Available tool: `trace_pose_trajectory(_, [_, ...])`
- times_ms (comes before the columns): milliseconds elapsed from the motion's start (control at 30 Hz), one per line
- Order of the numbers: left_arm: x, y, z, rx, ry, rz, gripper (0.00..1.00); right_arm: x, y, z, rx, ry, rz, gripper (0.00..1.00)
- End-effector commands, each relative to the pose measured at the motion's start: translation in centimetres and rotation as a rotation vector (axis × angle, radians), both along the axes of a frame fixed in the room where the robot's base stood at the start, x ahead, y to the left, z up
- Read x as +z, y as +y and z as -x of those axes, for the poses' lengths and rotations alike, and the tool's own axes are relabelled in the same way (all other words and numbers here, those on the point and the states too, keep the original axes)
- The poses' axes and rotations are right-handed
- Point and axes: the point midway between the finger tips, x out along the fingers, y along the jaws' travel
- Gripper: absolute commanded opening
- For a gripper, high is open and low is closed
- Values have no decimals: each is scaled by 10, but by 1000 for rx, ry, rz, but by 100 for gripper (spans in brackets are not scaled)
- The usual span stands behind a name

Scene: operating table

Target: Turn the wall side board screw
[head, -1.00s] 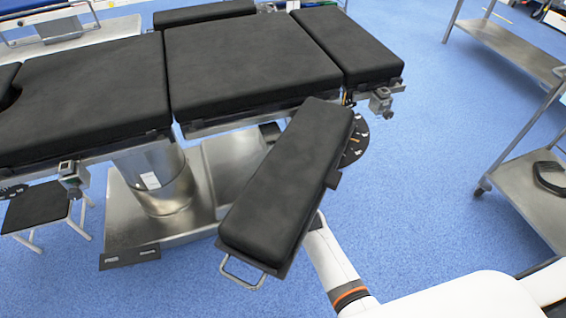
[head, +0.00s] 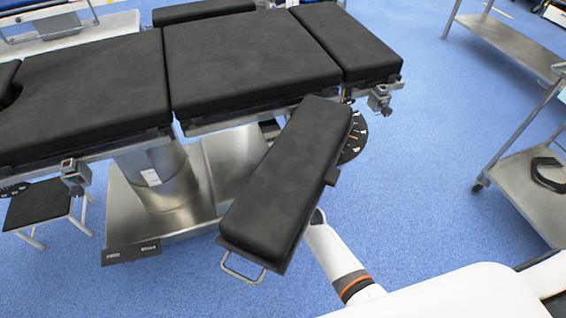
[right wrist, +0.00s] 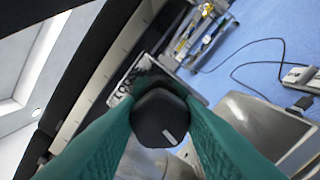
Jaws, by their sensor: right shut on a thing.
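The side board (head: 285,180) is a long black padded board in the middle of the head view, slanting from the operating table down to the lower left. A metal loop handle (head: 243,272) sits at its near end. In the right wrist view, my right gripper (right wrist: 158,103) has its green fingers shut on a black faceted knob, the screw (right wrist: 160,124). A finger lies against each side of it. In the head view my right arm comes from the lower right and its end is hidden under the board. My left gripper is in neither view.
The black-padded operating table (head: 245,65) fills the upper left on a steel column. A dark marked dial plate (head: 354,142) shows beside the board's upper end. A metal trolley (head: 525,190) stands at the right. Blue floor (head: 420,140) is clear between them.

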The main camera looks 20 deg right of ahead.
Motion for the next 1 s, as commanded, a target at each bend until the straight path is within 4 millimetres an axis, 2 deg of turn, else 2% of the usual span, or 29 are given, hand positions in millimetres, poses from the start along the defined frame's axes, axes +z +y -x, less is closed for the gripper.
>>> trace_pose_trajectory(333, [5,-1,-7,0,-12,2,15,-3,0,1,2,10,-121,11])
trace_pose_trajectory(833, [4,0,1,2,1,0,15,-3,0,1,2,11,-140,11])
trace_pose_trajectory(867, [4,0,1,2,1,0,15,-3,0,1,2,11,-140,37])
trace_pose_trajectory(967, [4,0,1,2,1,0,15,-2,0,1,2,9,-139,54])
trace_pose_trajectory(1000, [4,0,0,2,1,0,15,-2,0,1,1,9,-138,56])
